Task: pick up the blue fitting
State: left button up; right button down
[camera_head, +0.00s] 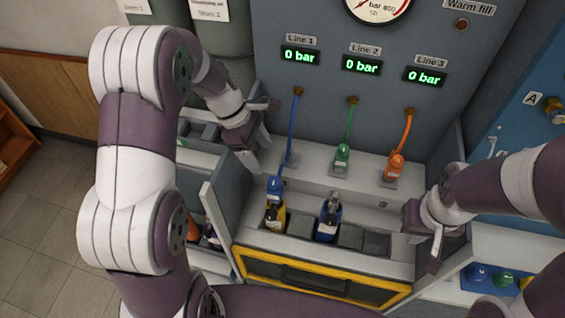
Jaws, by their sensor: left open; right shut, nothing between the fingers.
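The blue fitting (275,186) stands upright over a yellow regulator body (274,216) in the left part of the bench tray. A blue hose (292,128) comes down from the Line 1 port towards it. I cannot tell whether the fitting touches the yellow body. My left gripper (265,133) is open and empty, above and left of the fitting, beside the blue hose. My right gripper (434,262) is shut and empty at the tray's right end, far from the fitting.
A green fitting (342,156) and an orange fitting (396,165) sit on the ledge with hoses. A blue regulator body (328,223) stands in the tray. Grey side panels (224,205) flank the bench. Coloured knobs (478,272) lie at lower right.

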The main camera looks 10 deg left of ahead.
aim_at(277, 189)
pick_arm(q)
jog(key=s+d+f, duration=0.2)
jog(key=f, duration=0.1)
jog(key=s+f+p, duration=0.1)
jog(key=shift+s+d+f, duration=0.25)
jog(key=shift+s+d, duration=0.05)
jog(key=shift+d, duration=0.1)
jog(key=x, duration=0.3)
jog(key=w+p+x, duration=0.1)
jog(key=x, duration=0.1)
jog(key=shift+w+f, duration=0.15)
jog(key=shift+f, duration=0.3)
jog(key=shift+d+f, duration=0.15)
jog(key=shift+f, duration=0.05)
jog(key=shift+s, duration=0.35)
jog(key=shift+w, duration=0.2)
jog(key=c, duration=1.2)
jog(key=shift+c, duration=0.2)
pick_arm(e)
jog(key=s+r, duration=0.2)
jog(key=r, duration=0.1)
jog(key=shift+s, duration=0.35)
